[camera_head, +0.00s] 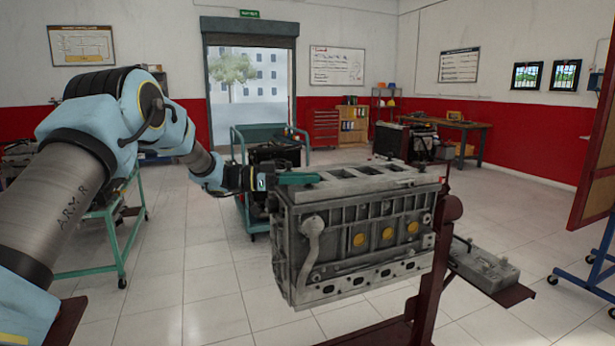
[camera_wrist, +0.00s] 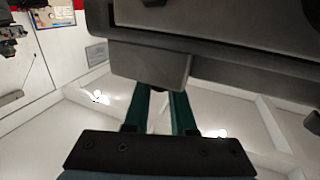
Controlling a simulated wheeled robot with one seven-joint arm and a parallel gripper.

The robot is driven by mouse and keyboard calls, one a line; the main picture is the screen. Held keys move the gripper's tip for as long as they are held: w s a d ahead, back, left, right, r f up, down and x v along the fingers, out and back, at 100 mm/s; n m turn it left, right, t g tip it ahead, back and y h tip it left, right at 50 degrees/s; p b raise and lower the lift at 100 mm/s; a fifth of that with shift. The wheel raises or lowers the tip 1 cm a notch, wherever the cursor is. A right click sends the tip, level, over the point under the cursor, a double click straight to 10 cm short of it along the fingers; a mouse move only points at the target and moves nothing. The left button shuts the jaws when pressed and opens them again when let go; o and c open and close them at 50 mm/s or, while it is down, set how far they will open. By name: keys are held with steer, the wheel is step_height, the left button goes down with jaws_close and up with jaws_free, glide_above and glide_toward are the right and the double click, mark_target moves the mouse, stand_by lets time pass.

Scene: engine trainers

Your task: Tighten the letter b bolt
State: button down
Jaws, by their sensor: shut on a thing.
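The grey engine block (camera_head: 365,235) is held on a dark red stand in the head view. My gripper (camera_head: 305,178) reaches over the left end of its top, with its teal fingers roughly level. In the wrist view, my gripper (camera_wrist: 157,90) has its two teal fingers drawn in toward a dark grey part (camera_wrist: 148,66), and it is shut on this part. The fingertips are hidden behind it, and I cannot tell exactly what the part is. No bolt and no letter b can be made out in either view.
The red stand post (camera_head: 436,265) rises at the block's right end, with a grey part on a tray (camera_head: 510,297) beside it. A teal cart (camera_head: 238,150) stands behind the block, and a teal-framed table (camera_head: 95,268) is at the left. The tiled floor between them is open.

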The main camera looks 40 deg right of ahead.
steer(key=shift+m+g+y, duration=1.1)
steer(key=shift+r, duration=0.1)
steer(key=c, duration=0.7)
jaws_free()
steer(key=shift+c, duration=0.2)
steer(key=shift+w+a+f+b, duration=0.2)
steer(key=shift+w+b, duration=0.1)
steer(key=shift+w, duration=0.1)
steer(key=b+v, duration=0.3)
steer(key=v, duration=0.6)
steer(key=shift+w+a, duration=0.2)
steer(key=shift+w, duration=0.15)
steer(key=shift+r, duration=0.1)
